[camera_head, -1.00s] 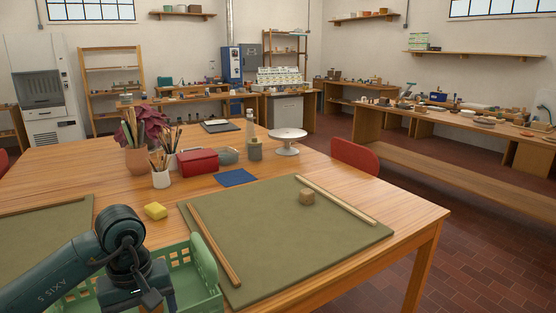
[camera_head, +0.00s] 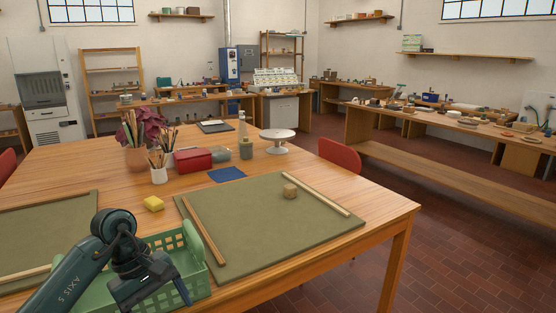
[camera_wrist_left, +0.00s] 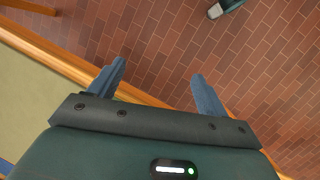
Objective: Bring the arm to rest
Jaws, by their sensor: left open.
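My left arm comes in from the lower left in the head view. Its gripper (camera_head: 152,295) hangs low in front of the green basket (camera_head: 192,252) and hides part of it. The left wrist view shows the two fingers (camera_wrist_left: 160,88) spread apart with nothing between them. Behind them are the wooden table edge and the brick floor. Whether the gripper touches the basket cannot be told. My right gripper is in neither view.
On the table (camera_head: 385,213) lie an olive mat (camera_head: 265,225) with wooden strips and a small clay block (camera_head: 290,191), and a yellow sponge (camera_head: 153,204). Brush pots, a red box (camera_head: 193,159) and a white turntable (camera_head: 278,136) stand behind. Brick floor (camera_head: 470,250) is open at right.

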